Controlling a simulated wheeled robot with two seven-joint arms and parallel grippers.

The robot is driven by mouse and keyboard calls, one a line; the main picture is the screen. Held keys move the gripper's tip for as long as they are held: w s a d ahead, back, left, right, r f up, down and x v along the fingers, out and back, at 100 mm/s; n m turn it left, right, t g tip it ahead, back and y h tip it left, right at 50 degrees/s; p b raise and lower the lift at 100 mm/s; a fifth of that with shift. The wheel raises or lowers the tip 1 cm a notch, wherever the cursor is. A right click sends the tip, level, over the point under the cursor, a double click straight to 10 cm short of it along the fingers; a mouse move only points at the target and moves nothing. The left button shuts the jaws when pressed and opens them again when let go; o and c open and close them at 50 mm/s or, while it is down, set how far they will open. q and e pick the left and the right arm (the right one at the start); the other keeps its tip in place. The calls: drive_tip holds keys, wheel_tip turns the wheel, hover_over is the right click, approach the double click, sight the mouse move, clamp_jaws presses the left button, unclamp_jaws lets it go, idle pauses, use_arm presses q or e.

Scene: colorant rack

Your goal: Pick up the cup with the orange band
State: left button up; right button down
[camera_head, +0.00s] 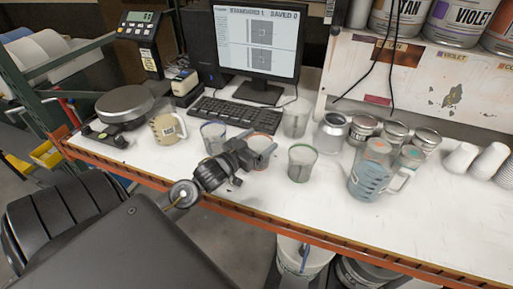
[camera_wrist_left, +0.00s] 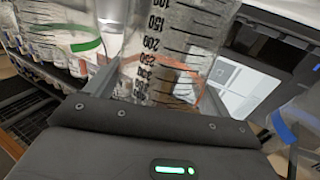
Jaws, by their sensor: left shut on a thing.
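The clear cup with the orange band (camera_head: 265,150) is at the front middle of the bench. My left gripper (camera_head: 251,160) is shut on it from the left side. In the left wrist view the same cup (camera_wrist_left: 178,45) shows black measuring marks, and its orange band lies close to the gripper body. The gripper hides part of the cup, and I cannot tell whether its base touches the bench. My right gripper is not in view.
A blue-banded cup (camera_head: 207,131) stands just left, a green-banded cup (camera_head: 301,164) just right, and another clear cup (camera_head: 297,118) behind. A keyboard (camera_head: 236,114) lies behind. A large pitcher (camera_head: 368,178) and several metal cans stand right. The right front bench is clear.

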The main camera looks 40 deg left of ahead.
use_arm(q)
drive_tip(key=shift+r, duration=0.65)
drive_tip(key=s+a+r+b, duration=0.1)
drive_tip(key=s+a+r, duration=0.7)
drive_tip(key=s+r, duration=0.3)
drive_tip(key=shift+s+r, duration=0.25)
drive_tip(key=shift+r, duration=0.05)
